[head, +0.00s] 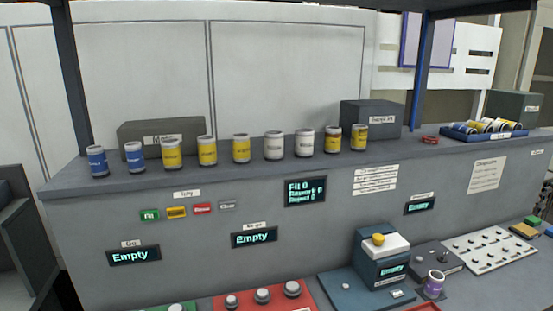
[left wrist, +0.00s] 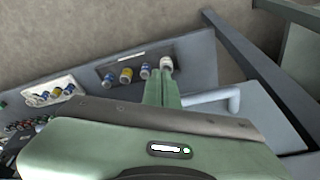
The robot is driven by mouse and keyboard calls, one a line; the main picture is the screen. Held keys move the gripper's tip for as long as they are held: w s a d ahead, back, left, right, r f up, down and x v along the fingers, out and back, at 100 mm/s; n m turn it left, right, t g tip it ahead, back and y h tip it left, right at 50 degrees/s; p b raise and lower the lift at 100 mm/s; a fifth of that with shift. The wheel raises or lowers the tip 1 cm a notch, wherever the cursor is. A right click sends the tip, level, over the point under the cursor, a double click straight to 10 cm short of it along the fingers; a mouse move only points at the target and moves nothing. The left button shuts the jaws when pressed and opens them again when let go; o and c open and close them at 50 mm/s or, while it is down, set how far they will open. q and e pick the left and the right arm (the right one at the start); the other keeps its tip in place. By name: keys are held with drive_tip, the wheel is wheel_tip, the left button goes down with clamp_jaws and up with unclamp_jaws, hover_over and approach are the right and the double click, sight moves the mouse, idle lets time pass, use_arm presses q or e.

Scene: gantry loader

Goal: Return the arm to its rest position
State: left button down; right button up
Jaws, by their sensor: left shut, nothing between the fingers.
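My left gripper (left wrist: 162,82) shows in the left wrist view with its two green fingers together and nothing held. A white can (left wrist: 167,63) shows just past the fingertips; whether they touch cannot be told. The head view shows neither of my arms. My right gripper is in no view.
In the head view, a row of blue, yellow and white cans (head: 241,148) stands along the grey ledge (head: 80,178). A blue tray (head: 490,135) of cans is at the right. Below are a blue device (head: 385,262), a purple can (head: 433,285) and a red button panel (head: 245,304). The left wrist view shows a white tray (left wrist: 62,84) of cans.

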use_arm(q)
drive_tip(key=s+a+f+g+b, duration=0.1)
drive_tip(key=s+f, duration=0.9)
drive_tip(key=f, duration=0.5)
drive_tip(key=s+a+f+b, duration=0.2)
drive_tip(key=s+f, duration=0.8)
drive_tip(key=f, duration=0.5)
drive_tip(key=shift+a+f+g, duration=0.2)
drive_tip(key=shift+g, duration=0.2)
